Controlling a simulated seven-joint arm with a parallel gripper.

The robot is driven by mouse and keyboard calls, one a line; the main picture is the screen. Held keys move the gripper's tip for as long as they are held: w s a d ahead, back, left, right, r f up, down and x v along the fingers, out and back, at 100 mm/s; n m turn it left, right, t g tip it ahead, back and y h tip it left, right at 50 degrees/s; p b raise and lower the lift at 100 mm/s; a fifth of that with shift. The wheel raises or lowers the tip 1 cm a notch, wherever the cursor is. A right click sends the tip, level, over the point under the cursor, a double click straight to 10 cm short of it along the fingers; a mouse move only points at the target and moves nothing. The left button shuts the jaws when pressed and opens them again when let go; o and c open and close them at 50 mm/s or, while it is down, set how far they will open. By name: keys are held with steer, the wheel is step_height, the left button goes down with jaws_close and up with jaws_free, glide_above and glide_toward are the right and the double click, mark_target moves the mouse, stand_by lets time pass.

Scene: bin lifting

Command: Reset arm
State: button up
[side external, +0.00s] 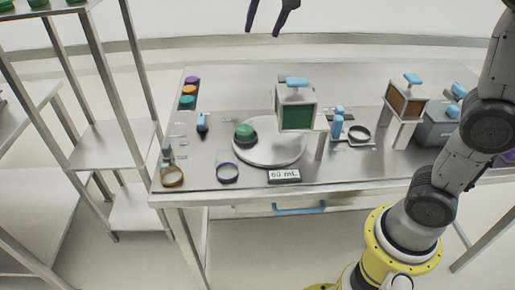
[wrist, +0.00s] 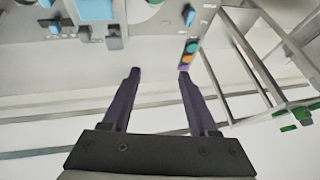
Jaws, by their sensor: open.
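My gripper (side external: 270,22) shows at the top edge of the side external view, high above and behind the far edge of the metal table (side external: 345,182). Its two dark fingers are spread apart with nothing between them. In the wrist view my gripper (wrist: 158,72) is open and empty, its fingers reaching toward the table's edge. My arm stands at the right in the side external view, and its upper part leaves the frame.
A round plate (side external: 262,158) bears a green object (side external: 245,134). A green-fronted box (side external: 296,115), an orange-brown-fronted box (side external: 405,102) and a "60 mL" sign (side external: 284,176) stand on the table. A metal shelf rack (side external: 115,140) stands left. Air around the gripper looks clear.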

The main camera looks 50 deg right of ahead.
steer(key=s+d+n, duration=0.1)
steer(key=s, duration=0.8)
steer(key=s+a+f+n+y, duration=0.1)
steer(key=s+f+n+y, duration=0.1)
steer(key=s+f+n, duration=0.6)
steer(key=s+f, duration=0.6)
steer(key=s, duration=0.2)
steer(key=shift+s+a, duration=0.3)
steer(key=shift+s, duration=0.05)
